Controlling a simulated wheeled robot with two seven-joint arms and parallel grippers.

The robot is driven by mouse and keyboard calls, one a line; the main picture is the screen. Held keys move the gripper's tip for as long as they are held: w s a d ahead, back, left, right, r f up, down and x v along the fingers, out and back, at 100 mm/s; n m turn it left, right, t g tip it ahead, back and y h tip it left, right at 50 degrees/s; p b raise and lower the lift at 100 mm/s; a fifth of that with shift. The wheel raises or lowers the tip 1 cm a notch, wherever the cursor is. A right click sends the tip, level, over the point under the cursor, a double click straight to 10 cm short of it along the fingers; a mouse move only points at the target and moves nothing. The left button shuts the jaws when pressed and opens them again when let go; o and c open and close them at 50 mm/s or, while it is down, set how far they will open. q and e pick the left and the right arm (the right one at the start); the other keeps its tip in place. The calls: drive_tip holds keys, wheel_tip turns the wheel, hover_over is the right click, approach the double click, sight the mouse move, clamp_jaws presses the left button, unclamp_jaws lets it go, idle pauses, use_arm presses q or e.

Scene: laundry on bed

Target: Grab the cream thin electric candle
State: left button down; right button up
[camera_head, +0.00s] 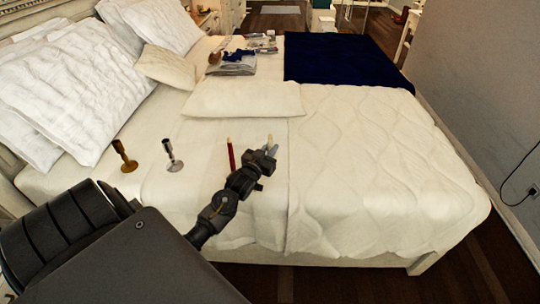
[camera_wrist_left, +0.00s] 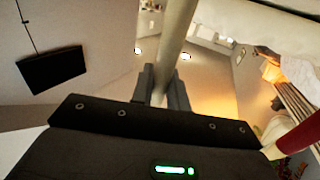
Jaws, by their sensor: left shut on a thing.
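The cream thin electric candle (camera_head: 270,140) shows at the end of my left arm in the head view, above the bed. My left gripper (camera_head: 270,151) is shut on it. In the left wrist view the candle (camera_wrist_left: 177,35) is a pale cream stick between the two dark fingers of my left gripper (camera_wrist_left: 165,84). Its lower end is hidden by the gripper. My right gripper is not in view.
A red candle (camera_head: 231,153) stands just left of my gripper. A silver candlestick (camera_head: 172,156) and a brass candlestick (camera_head: 125,155) stand further left on the bed (camera_head: 350,210). Pillows (camera_head: 70,90) lie at left. A navy blanket (camera_head: 345,60) covers the far right.

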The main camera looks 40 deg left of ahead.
use_arm(q)
drive_tip(key=s+d+r, duration=0.1)
drive_tip(key=s+r, duration=0.9)
drive_tip(key=s, duration=0.4)
drive_tip(key=shift+d, duration=0.3)
